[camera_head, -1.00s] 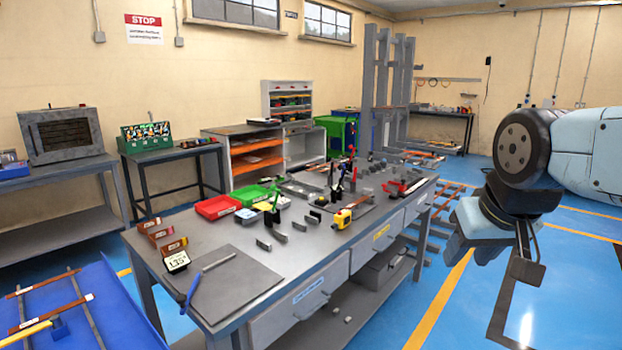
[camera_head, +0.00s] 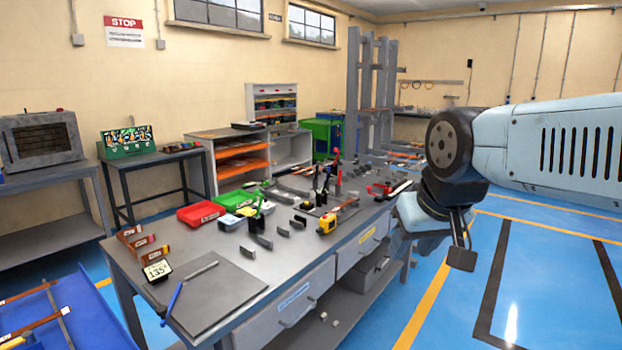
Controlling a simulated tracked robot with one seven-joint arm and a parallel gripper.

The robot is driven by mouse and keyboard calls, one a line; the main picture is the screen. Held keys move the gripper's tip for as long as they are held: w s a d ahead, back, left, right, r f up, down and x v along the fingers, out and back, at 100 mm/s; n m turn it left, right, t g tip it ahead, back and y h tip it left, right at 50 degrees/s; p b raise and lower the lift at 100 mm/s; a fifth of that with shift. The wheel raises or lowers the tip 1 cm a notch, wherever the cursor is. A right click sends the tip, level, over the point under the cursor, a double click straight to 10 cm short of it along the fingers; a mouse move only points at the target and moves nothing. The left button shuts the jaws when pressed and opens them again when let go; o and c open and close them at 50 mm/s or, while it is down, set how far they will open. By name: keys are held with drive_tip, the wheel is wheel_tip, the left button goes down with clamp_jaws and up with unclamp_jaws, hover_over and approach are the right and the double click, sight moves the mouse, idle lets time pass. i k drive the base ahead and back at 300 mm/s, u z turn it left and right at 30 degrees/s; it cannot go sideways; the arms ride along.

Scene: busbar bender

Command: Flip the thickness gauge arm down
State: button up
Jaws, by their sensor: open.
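The workbench (camera_head: 222,283) runs away from me through the middle of the view. Upright black, red and green tools (camera_head: 318,185) and a red device (camera_head: 380,188) stand on its far half. I cannot tell which of these small things is the thickness gauge arm, or whether any arm is up or down. My gripper (camera_head: 461,248) hangs at the right, beyond the bench's right edge and over the floor. It is open, with nothing seen in it, and apart from everything on the bench.
Red and green bins (camera_head: 200,213), a yellow tape measure (camera_head: 327,224), small metal blocks and an angle display (camera_head: 157,270) sit on the bench. A blue tray (camera_head: 70,320) is at the lower left. Blue floor with yellow lines is clear at the right.

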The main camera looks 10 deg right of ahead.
sight(325, 170)
drive_tip(key=i, duration=0.85)
drive_tip(key=z, duration=0.1)
drive_tip(key=k, duration=1.3)
drive_tip(key=z, duration=0.5)
drive_tip(key=i, duration=1.85)
drive_tip(key=u, duration=0.7)
drive_tip(key=k, duration=0.5)
drive_tip(key=u, duration=0.05)
